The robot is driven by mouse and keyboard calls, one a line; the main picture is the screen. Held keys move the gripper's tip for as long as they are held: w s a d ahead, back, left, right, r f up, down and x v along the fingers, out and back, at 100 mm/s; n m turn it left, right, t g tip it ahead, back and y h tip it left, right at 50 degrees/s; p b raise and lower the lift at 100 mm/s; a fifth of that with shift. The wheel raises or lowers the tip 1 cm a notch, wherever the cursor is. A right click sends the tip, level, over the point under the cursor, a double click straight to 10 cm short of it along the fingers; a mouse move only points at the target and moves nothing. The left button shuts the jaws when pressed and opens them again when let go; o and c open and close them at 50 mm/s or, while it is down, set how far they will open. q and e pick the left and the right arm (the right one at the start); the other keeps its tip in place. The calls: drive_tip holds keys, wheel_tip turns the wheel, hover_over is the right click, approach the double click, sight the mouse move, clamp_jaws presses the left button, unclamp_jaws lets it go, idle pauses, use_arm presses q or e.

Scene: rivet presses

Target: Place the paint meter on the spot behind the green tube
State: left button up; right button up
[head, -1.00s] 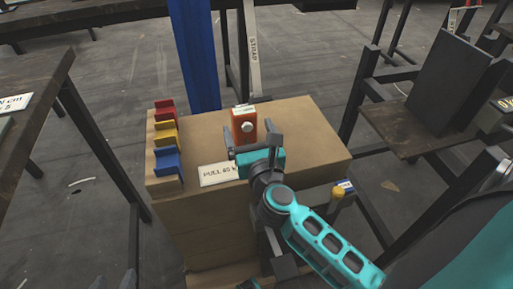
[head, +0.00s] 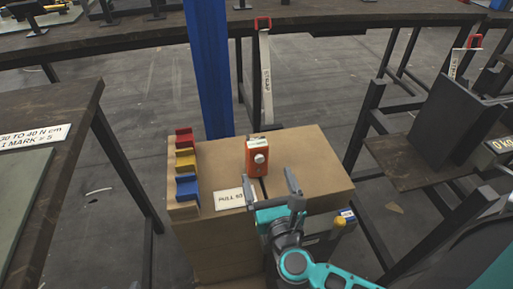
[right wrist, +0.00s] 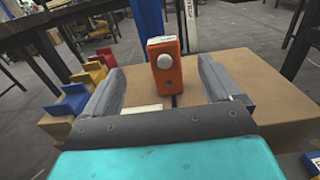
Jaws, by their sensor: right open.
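An orange box-shaped device with a white round knob and a pale label on top, apparently the paint meter (head: 257,157), stands upright on the cardboard box. It also shows in the right wrist view (right wrist: 165,68), centred beyond the fingers. My right gripper (head: 269,183) is open and empty, on the near side of the device, with its fingers pointing toward it. In the right wrist view the two grey fingers (right wrist: 160,85) are wide apart with a gap before the device. I see no green tube and cannot make out the spot. My left gripper is not in view.
Red (head: 184,138), yellow (head: 185,159) and blue (head: 187,187) holders line the cardboard box's (head: 310,150) left edge. A "PULL" label (head: 229,199) lies near its front. A blue post (head: 208,70) rises behind. Dark tables stand left, behind and right.

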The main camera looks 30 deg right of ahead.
sight(259, 149)
drive_tip(key=x, duration=0.8)
drive_tip(key=b+x, duration=0.1)
drive_tip(key=x, duration=0.3)
drive_tip(key=shift+w+d+f, duration=0.3)
drive_tip(key=shift+w+d, duration=0.05)
drive_tip(key=shift+c, duration=0.4)
drive_tip(key=c, duration=1.4)
drive_tip(key=shift+c, duration=0.7)
drive_tip(key=shift+r, duration=0.2)
